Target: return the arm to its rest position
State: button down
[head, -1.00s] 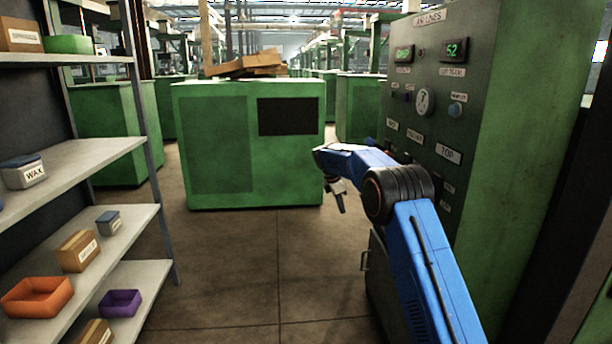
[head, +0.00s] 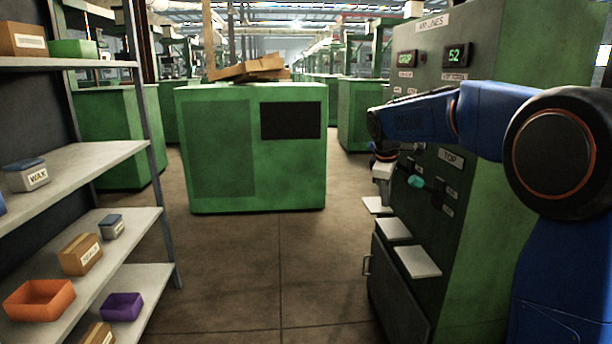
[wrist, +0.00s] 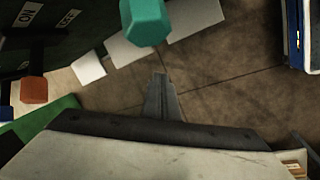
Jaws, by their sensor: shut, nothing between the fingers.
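My blue arm (head: 490,115) reaches in from the right of the head view, bent across the front of the green control cabinet. My gripper (wrist: 160,80) shows in the wrist view as narrow grey fingers, shut and empty over the floor. In the head view my gripper (head: 384,156) hangs below the blue wrist beside the cabinet front; its fingertips are hard to make out there. A teal knob (wrist: 145,20) is close above the fingers in the wrist view, apart from them. It also shows in the head view (head: 415,181).
The cabinet (head: 480,220) stands right, with white plates (head: 418,262) jutting from its front. White (wrist: 88,67) and orange (wrist: 33,90) knobs are left in the wrist view. A shelf rack (head: 80,160) with bins stands left. The floor (head: 270,270) between is clear.

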jog(key=s+d+m, duration=0.2)
jog(key=s+m, duration=0.1)
jog(key=s, duration=1)
jog(key=s+d+m, duration=0.2)
jog(key=s+m, duration=0.1)
jog(key=s, duration=1)
jog(key=s+f+m+t, duration=0.1)
jog(key=s+f+m, duration=0.2)
jog(key=s, duration=0.7)
jog(key=s+f+m+y, duration=0.1)
jog(key=s+f+m, duration=0.2)
jog(key=s+f, duration=0.3)
jog(key=s, duration=0.4)
jog(key=shift+d+f+t+y, duration=0.25)
jog(key=shift+f+t+y, duration=0.05)
jog(key=shift+f+t, duration=0.1)
